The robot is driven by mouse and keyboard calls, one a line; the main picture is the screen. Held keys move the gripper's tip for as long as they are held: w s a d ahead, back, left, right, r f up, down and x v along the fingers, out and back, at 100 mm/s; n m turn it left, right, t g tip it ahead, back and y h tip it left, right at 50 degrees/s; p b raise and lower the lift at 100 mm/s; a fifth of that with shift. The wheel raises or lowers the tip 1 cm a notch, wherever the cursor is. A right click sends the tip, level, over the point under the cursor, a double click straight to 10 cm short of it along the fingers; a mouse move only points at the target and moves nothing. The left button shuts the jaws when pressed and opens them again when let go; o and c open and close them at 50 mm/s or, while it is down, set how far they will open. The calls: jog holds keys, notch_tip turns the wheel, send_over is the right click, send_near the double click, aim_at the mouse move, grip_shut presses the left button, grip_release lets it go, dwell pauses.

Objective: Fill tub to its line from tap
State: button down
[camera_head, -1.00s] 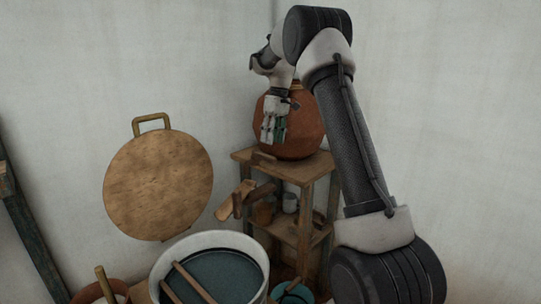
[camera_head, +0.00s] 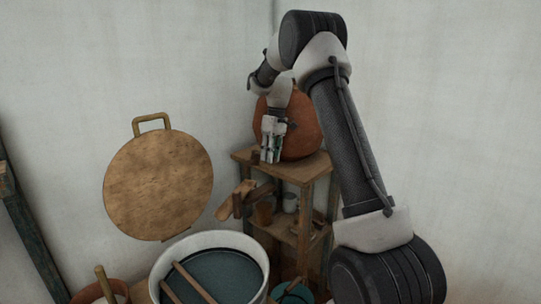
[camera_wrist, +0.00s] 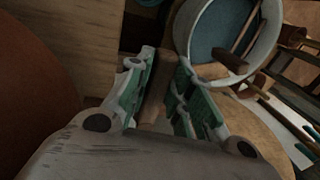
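A large round terracotta pot (camera_head: 302,130) stands on a wooden stand, and its side also shows in the wrist view (camera_wrist: 35,100). A short wooden piece, apparently the tap (camera_wrist: 158,85), shows between my fingers in the wrist view. My gripper (camera_head: 271,158) points down in front of the pot. Its green-padded fingers (camera_wrist: 162,62) are apart on either side of the wooden piece; whether they touch it I cannot tell.
The wooden stand (camera_head: 308,172) has small jars on its lower shelf. A wooden bracket-like piece (camera_head: 238,200) juts out at its left. A round tan disc (camera_head: 158,185) with a handle hangs on the wall. A small teal bowl (camera_head: 292,292) sits beside the tub.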

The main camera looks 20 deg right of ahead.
jog(key=shift+s+a+m, duration=0.2)
jog(key=shift+a+m, duration=0.35)
jog(key=shift+m, duration=0.15)
jog(key=a+m, duration=0.1)
jog(key=m, duration=0.1)
jog(key=a+m+t, duration=0.1)
jog(key=m, duration=0.1)
jog(key=shift+s+a, duration=0.15)
jog(key=shift+a, duration=0.05)
jog(key=c, duration=1.3)
grip_release()
jog(key=r, duration=0.4)
jog(key=d+r, duration=0.1)
jog(key=r, duration=0.3)
jog(key=d+r, duration=0.1)
jog(key=r, duration=0.2)
jog(key=shift+s+d+r, duration=0.1)
jog(key=shift+d+r, duration=0.05)
jog(key=shift+r, duration=0.25)
